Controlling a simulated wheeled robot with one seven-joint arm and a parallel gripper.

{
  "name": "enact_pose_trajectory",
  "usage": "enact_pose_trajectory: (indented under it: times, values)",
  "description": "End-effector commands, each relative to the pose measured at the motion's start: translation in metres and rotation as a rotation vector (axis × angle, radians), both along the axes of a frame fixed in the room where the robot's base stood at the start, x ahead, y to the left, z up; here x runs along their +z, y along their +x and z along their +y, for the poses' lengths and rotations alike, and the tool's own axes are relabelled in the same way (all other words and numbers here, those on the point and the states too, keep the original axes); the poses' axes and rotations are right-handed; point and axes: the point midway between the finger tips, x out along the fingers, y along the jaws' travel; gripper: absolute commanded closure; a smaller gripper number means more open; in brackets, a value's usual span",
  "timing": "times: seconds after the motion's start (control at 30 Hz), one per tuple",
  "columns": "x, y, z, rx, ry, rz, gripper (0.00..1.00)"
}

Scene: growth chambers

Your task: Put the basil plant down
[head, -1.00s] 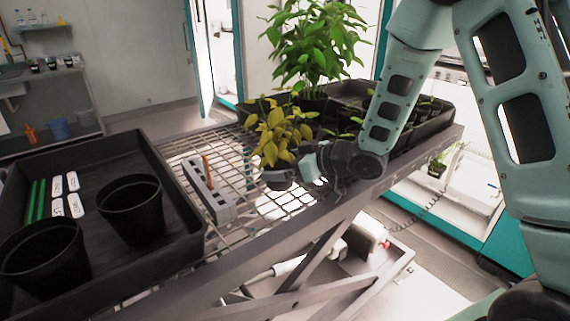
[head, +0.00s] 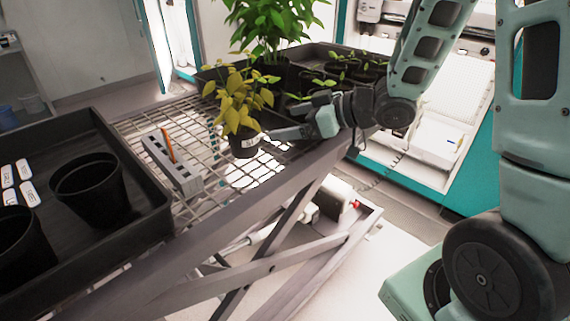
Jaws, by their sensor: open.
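A plant with yellowish leaves (head: 237,98) stands in a small dark pot (head: 244,146) with a white label, on the wire-mesh bench top near its front edge. It looks upright. My gripper (head: 284,134) is just to the right of this pot, with its jaws open and pointing left towards it. I cannot tell whether a finger still touches the pot. A taller, bushy green plant (head: 268,25) stands in a dark pot behind it. I cannot tell from the picture which of the two is the basil.
A black tray (head: 150,192) with empty black pots (head: 90,190) and white labels is at the left. A grey block (head: 172,165) with an orange stick stands on the mesh. A black tray (head: 318,50) of seedlings is behind my gripper. Bare mesh (head: 200,128) lies between.

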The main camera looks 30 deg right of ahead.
Motion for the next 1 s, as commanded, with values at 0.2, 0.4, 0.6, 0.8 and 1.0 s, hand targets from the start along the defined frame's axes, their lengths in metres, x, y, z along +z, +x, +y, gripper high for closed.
enact_pose_trajectory:
  times: [0.2,0.4,0.6,0.8,1.0]
  values:
    - [-0.004,0.006,0.017,-0.043,-0.092,0.036,0.02]
    - [-0.016,-0.012,0.058,-0.139,-0.299,0.203,0.02]
    - [-0.029,-0.092,0.102,-0.153,-0.487,0.485,0.02]
    - [-0.031,-0.195,0.133,-0.069,-0.63,0.764,0.02]
    - [-0.026,-0.249,0.141,-0.008,-0.693,0.899,0.02]
